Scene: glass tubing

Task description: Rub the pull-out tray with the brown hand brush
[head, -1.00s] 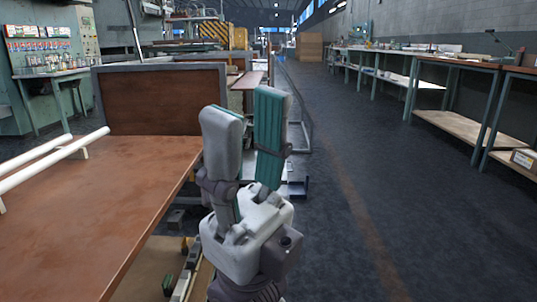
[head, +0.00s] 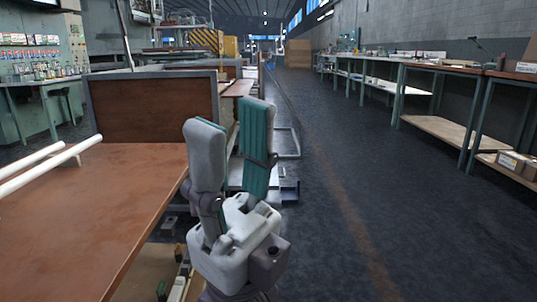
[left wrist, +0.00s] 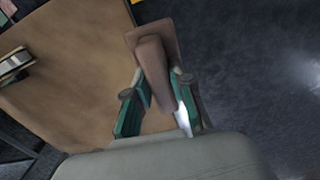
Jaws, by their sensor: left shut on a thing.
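My left gripper (left wrist: 158,98) shows in the left wrist view. It is shut on the brown hand brush (left wrist: 152,50), whose handle sits between the green-padded fingers. The brush lies over the edge of a flat tan-brown board (left wrist: 65,75); I cannot tell whether it touches it, or whether this board is the pull-out tray. The left gripper and brush do not show in the head view. My right gripper (head: 230,115) stands upright in the head view, its fingers apart and empty, beside the right edge of the brown table (head: 95,215).
White tubes (head: 45,165) lie on the table's left side. A framed brown panel (head: 150,108) stands at its far end. A tan lower shelf (head: 150,268) holds small items. Workbenches (head: 440,130) line the right wall. The dark floor (head: 345,200) between is clear.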

